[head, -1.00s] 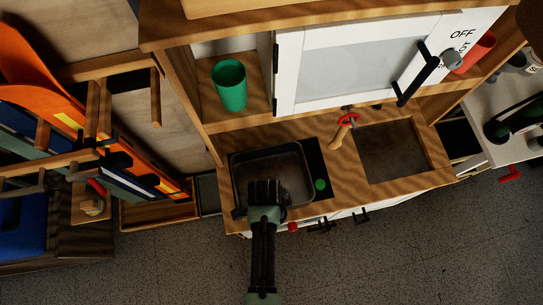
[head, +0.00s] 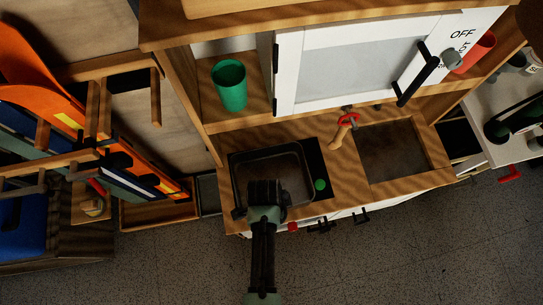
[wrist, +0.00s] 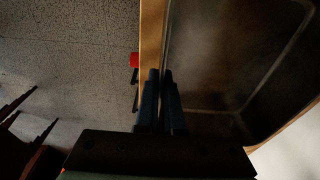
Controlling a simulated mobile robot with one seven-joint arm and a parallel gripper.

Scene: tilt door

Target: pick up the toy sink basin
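The toy sink basin (head: 270,163) is a dark, shallow rectangular tub set in the wooden counter of the play kitchen, left of centre in the head view. In the wrist view the basin (wrist: 235,60) fills the right side, its near wall beside the fingers. My gripper (head: 265,183) is over the basin's front edge. In the wrist view my gripper's two fingers (wrist: 160,75) are close together with a thin gap, one on each side of the rim, and look shut on it. The fingertips' contact is dark and partly hidden.
A green cup (head: 229,85) stands on the shelf behind the basin. A red-and-wood faucet (head: 344,130) and a green knob (head: 320,185) are right of it. A white cabinet door (head: 350,65) is above. Orange-and-blue shelving (head: 110,150) stands left. The floor in front is clear.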

